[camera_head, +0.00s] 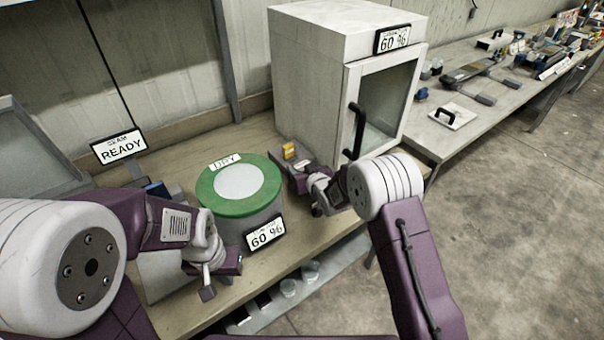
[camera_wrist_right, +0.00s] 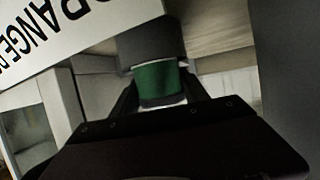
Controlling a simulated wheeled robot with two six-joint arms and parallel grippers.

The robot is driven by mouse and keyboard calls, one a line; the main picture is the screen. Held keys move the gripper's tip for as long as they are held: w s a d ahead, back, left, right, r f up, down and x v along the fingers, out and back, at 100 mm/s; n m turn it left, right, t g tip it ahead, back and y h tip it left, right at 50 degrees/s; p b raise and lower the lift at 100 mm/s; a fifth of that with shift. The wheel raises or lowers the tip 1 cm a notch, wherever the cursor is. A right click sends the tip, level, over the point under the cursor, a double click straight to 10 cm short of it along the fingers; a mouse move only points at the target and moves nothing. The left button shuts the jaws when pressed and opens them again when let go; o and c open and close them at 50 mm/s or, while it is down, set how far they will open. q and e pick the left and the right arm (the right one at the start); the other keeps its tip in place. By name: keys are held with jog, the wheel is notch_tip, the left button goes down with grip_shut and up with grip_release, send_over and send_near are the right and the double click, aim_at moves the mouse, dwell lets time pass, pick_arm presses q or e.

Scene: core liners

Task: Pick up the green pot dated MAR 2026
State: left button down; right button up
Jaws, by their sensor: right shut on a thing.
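A small green pot (camera_wrist_right: 158,83) sits between the fingers of my right gripper (camera_wrist_right: 160,104), seen in the right wrist view. That gripper is shut on it. No date is readable on the pot. In the head view my right gripper (camera_head: 291,167) is at the foot of the white cabinet, right of the large green-rimmed drum, and the pot cannot be made out there. My left gripper (camera_head: 222,279) hangs over the bench front, left of the drum; whether its jaws are open is unclear.
The drum (camera_head: 216,203) has a DRY label and a 60 % sign. The white cabinet (camera_head: 310,75) has a glass door with a black handle. A READY sign (camera_head: 119,146) stands at left.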

notch_tip(320, 180, up, 10)
dwell(0.4)
